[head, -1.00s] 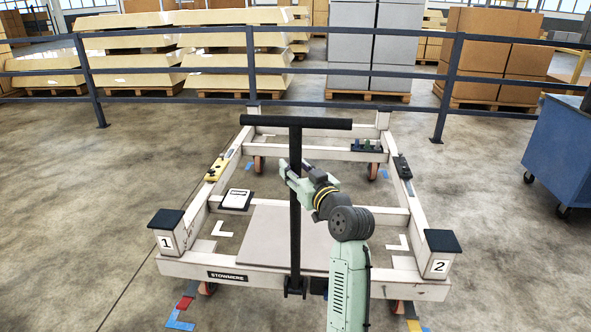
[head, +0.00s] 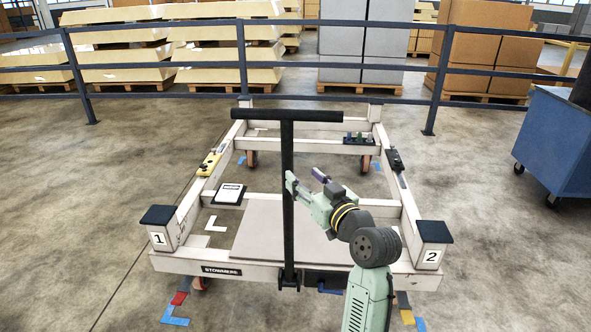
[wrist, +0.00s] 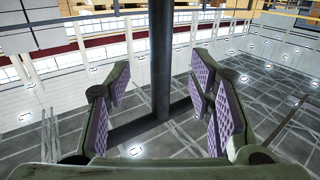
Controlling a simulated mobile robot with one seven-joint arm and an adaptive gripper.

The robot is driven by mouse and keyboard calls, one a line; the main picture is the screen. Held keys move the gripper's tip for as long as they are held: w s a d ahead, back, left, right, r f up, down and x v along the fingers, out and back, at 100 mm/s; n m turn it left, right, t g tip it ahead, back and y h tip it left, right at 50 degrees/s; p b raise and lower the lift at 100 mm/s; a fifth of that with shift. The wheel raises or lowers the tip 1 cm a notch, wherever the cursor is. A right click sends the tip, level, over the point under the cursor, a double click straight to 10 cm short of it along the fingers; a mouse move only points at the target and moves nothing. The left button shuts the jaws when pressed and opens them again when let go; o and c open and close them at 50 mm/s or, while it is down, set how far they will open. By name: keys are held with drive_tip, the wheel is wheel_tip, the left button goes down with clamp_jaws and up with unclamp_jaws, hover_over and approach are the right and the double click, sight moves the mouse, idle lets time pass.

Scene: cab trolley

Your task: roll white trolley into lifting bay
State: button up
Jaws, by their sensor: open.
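The white trolley (head: 190,264) stands on the floor, a low frame with corner posts numbered 1 and 2 at its near end. Its black T-handle (head: 288,205) rises upright from the near beam. My gripper (head: 305,178) is open beside the handle's shaft, to its right, with one finger overlapping the shaft in the head view. In the wrist view, the shaft (wrist: 160,60) appears between the open fingers of my gripper (wrist: 160,85), with clear gaps on both sides. The fingers hold nothing. I cannot tell which floor area is the lifting bay.
Blue tape (head: 174,316) and other coloured marks lie on the floor around the trolley's wheels. A dark railing (head: 242,55) crosses behind it, with pallets of boxes beyond. A blue cart (head: 556,145) stands at the right. Floor on the left is clear.

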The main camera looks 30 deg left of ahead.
drive_tip(key=v, duration=0.2)
drive_tip(key=shift+s+d, duration=0.15)
drive_tip(key=shift+d, duration=0.15)
